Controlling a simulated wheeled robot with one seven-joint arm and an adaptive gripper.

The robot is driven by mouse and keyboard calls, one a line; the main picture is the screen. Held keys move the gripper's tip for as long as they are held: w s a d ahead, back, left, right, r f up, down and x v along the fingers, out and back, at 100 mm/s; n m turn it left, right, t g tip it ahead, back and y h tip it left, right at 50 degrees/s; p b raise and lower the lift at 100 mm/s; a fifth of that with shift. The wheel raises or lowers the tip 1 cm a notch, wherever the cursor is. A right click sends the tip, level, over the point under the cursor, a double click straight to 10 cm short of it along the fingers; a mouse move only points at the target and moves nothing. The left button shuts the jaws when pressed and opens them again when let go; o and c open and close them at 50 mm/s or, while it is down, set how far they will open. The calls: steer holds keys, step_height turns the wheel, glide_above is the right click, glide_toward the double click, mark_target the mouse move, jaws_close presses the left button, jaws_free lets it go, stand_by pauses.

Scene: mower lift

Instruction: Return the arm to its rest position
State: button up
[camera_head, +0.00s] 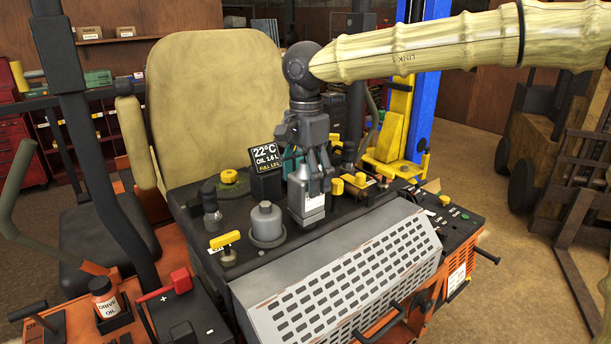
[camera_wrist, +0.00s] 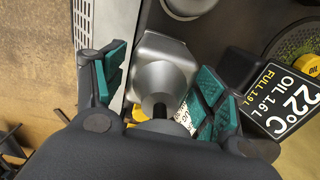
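My gripper (camera_head: 312,180) points down over the mower's dark console, with its fingers on either side of the top of a grey bottle (camera_head: 305,212) with a white label. The bottle stands upright on the console. In the wrist view the grey bottle (camera_wrist: 160,65) lies between the teal finger pads of my gripper (camera_wrist: 162,88). The pads are spread, and a narrow gap shows on the left side. Contact on the right side is hard to judge. My arm reaches in from the upper right.
A display (camera_head: 265,158) reading 22°C and OIL 1.6 L stands close left of my gripper. A grey cap (camera_head: 266,224), yellow knobs and a perforated grey cover (camera_head: 345,275) surround the bottle. The seat (camera_head: 215,100) is behind. Open floor (camera_head: 500,235) lies right.

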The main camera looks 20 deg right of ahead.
steer(key=shift+f, duration=0.1)
steer(key=shift+r, duration=4.05)
